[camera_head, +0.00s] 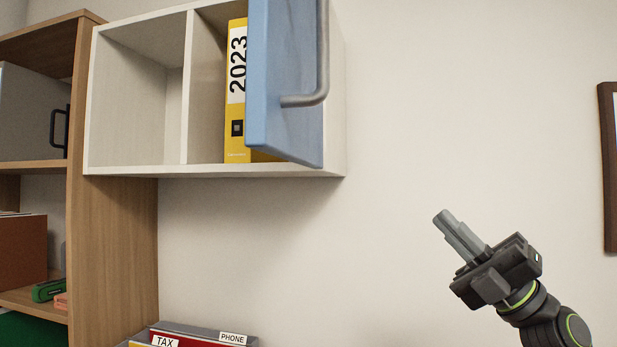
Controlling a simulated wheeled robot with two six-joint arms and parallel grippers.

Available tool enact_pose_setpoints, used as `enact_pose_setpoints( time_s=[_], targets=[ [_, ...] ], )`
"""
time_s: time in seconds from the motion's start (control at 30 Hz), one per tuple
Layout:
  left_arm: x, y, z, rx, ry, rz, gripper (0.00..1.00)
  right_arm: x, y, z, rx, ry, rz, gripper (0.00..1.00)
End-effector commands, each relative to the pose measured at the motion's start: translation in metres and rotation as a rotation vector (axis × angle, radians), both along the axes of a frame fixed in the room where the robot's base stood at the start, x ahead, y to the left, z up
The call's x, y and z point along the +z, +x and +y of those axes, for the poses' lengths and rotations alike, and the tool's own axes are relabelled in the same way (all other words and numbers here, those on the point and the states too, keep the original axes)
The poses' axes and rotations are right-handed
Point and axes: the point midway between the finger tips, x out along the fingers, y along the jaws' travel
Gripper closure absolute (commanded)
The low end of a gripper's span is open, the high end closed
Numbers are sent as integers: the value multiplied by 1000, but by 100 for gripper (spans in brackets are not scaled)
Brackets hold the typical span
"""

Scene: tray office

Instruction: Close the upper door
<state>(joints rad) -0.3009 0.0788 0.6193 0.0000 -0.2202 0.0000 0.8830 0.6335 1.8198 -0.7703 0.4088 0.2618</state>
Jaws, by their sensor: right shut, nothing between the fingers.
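The upper door (285,100) is a light blue panel on the white wall cabinet (215,172). It stands open, swung out from the cabinet. A grey bar handle (322,60) is on its right-hand face. The top of the door is cut off by the picture edge. My right gripper (447,222) is shut and empty. It is below and to the right of the door, well apart from it, with its fingers pointing up and left. My left gripper is not in view.
A yellow binder marked 2023 (237,90) stands inside the cabinet, partly behind the door. A wooden shelf (110,250) stands at the left. Labelled files (190,338) are at the bottom. A brown frame (608,165) hangs at the right edge. The wall between is clear.

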Motion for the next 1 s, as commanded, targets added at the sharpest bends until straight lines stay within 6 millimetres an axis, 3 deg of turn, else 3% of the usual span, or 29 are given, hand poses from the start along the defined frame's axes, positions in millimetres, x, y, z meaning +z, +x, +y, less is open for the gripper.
enact_pose_setpoints(
  time_s=[0.03,0.2,0.4,0.5,0.7,0.87,1.0],
  targets=[
    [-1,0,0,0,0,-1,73,26,-23,12,8,-82,-99,100],
    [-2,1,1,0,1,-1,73,79,-92,47,-7,-371,-382,100],
    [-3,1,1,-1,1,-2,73,114,-161,68,-119,-695,-646,100],
    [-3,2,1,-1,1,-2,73,124,-185,69,-198,-824,-731,100],
    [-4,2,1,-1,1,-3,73,135,-209,66,-310,-964,-808,100],
    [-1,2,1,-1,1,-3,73,137,-211,69,-328,-988,-818,100],
    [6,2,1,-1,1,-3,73,139,-208,83,-325,-988,-819,100]
  ],
)
